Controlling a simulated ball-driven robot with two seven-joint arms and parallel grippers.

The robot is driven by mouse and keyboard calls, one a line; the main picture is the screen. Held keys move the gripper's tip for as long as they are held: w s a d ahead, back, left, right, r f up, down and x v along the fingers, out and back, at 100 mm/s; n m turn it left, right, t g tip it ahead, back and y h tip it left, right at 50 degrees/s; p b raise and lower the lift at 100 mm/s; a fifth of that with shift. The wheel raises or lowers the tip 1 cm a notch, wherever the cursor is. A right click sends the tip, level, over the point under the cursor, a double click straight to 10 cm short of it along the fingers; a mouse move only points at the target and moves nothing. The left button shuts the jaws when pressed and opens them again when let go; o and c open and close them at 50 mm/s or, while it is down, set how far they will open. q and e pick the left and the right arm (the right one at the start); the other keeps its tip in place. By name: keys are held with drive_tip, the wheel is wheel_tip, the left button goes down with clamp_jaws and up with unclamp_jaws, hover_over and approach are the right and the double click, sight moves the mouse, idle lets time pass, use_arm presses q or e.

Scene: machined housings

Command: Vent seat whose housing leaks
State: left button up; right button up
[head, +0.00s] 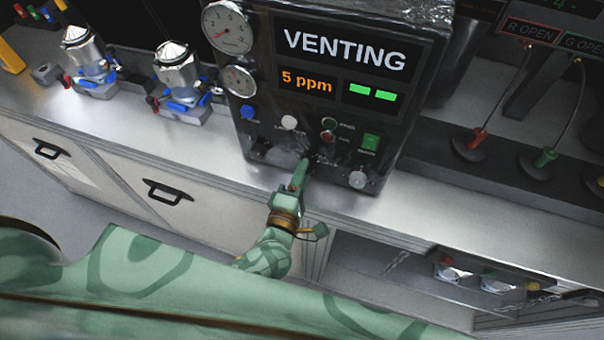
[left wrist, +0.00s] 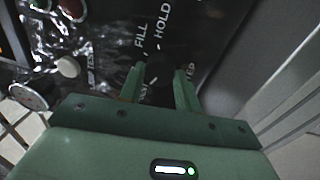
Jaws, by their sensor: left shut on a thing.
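A dark test console (head: 400,125) stands on the metal bench and its screen reads VENTING, with 5 ppm in orange and two green bars below. My left gripper (head: 304,168) reaches the lower front panel. In the left wrist view its two fingers are shut on a dark selector knob (left wrist: 159,72), with the words FILL and HOLD beside it; other labels are partly covered by the fingers. Two silver housings, one at far left (head: 86,48) and one nearer the console (head: 177,66), sit on fixtures with blue clamps. My right gripper is not in view.
Two gauges, an upper (head: 228,28) and a lower (head: 240,81), are on the console's left. Red (head: 477,138) and green (head: 545,158) wired plugs stand at right below R OPEN and G OPEN signs. An open compartment below the bench (head: 390,262) holds small capped parts.

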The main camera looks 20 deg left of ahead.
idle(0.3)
use_arm(q)
drive_tip(key=o, duration=1)
drive_tip(key=s+b, duration=0.1)
drive_tip(key=s, duration=0.4)
drive_tip(key=s+f, duration=0.1)
drive_tip(key=s, duration=0.5)
drive_tip(key=s+b, duration=0.1)
drive_tip(key=s, duration=0.4)
drive_tip(key=shift+s+a+f+b, duration=0.15)
drive_tip(key=shift+s+a+b, duration=0.05)
drive_tip(key=shift+a+b, duration=0.1)
